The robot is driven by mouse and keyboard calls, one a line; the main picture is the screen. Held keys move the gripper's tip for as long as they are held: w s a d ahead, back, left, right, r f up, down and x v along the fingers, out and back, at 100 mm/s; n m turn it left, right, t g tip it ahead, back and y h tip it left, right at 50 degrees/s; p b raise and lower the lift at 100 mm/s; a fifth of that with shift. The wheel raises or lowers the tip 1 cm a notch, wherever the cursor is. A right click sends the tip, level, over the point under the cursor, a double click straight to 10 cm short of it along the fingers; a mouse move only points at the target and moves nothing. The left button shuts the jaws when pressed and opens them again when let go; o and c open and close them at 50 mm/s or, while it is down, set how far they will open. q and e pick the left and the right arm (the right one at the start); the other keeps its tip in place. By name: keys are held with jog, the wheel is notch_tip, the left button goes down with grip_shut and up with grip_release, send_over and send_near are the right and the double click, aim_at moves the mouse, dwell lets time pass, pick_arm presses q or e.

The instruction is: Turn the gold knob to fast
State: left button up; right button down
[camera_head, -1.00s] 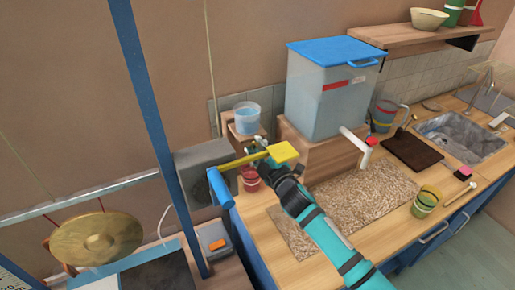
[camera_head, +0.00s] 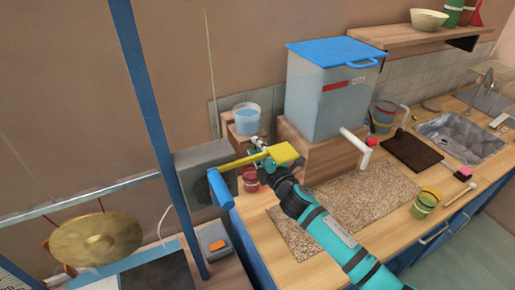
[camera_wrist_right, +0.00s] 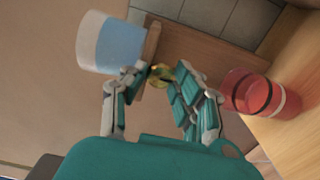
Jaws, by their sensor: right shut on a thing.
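The gold knob (camera_wrist_right: 160,75) shows in the right wrist view as a small shiny brass piece between my right fingers. It sits in front of a wooden stand that holds a clear bucket of blue water (camera_wrist_right: 110,42). My right gripper (camera_wrist_right: 162,78) is shut on the knob, with a finger on each side. In the head view my right gripper (camera_head: 260,150) is below the same bucket (camera_head: 246,119), and the knob cannot be made out there. Any speed marking is too small or hidden to read. My left gripper is not in view.
A yellow beam (camera_head: 240,161) with a yellow square paddle (camera_head: 284,153) and blue cylinder (camera_head: 220,188) crosses close to my right gripper. A red cup (camera_wrist_right: 255,95) stands beside it. A large lidded tank (camera_head: 328,95) stands right. A gong (camera_head: 97,240) hangs at left.

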jog(key=shift+f, duration=0.15)
jog(key=c, duration=1)
grip_release()
jog(key=v, duration=1.2)
